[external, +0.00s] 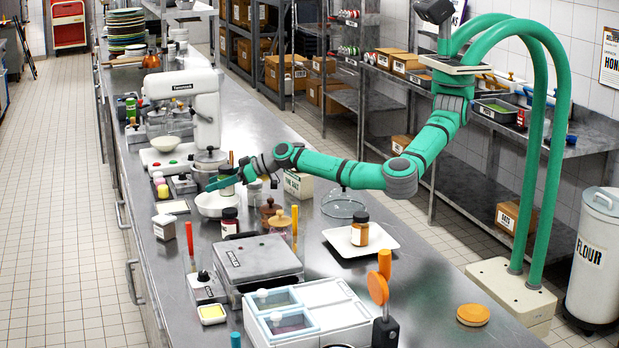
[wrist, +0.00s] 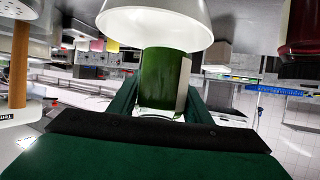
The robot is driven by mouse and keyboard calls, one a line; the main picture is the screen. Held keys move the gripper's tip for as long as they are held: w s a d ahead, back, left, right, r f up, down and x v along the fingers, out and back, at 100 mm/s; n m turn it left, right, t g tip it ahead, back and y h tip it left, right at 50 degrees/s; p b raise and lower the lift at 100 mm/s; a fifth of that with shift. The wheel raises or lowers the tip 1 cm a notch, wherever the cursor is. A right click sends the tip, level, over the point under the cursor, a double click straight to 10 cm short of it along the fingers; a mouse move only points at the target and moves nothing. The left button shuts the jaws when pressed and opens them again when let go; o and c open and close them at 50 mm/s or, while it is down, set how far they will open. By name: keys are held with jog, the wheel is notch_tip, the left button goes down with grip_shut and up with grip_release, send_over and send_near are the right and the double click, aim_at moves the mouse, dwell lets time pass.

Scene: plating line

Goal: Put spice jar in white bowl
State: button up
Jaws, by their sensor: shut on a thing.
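The white bowl (external: 214,208) stands on the steel counter, in front of the stand mixer. My gripper (external: 226,182) is just above its rim, shut on a spice jar. In the wrist view, which looks upside down, my gripper (wrist: 160,105) has a finger on each side of the spice jar (wrist: 163,75), a clear jar with green contents and a pale label. The white bowl (wrist: 155,22) meets the jar's lower end. I cannot tell whether the jar's base is inside the rim. In the external view the jar is largely hidden by my gripper.
A dark red jar (external: 229,222) stands close in front of the bowl. Another brown jar (external: 360,234) is on a white plate (external: 340,244). The mixer (external: 205,115) is behind, and a grey press-like appliance (external: 258,262) is nearer. Some bare counter lies right of the plate.

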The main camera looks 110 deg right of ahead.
jog(key=shift+f, duration=0.6)
jog(key=shift+f, duration=0.6)
jog(key=o, duration=1.2)
jog(key=shift+o, duration=0.2)
jog(key=shift+r, duration=0.1)
jog(key=v, duration=1.2)
jog(key=shift+r, duration=0.5)
jog(key=shift+a, duration=0.1)
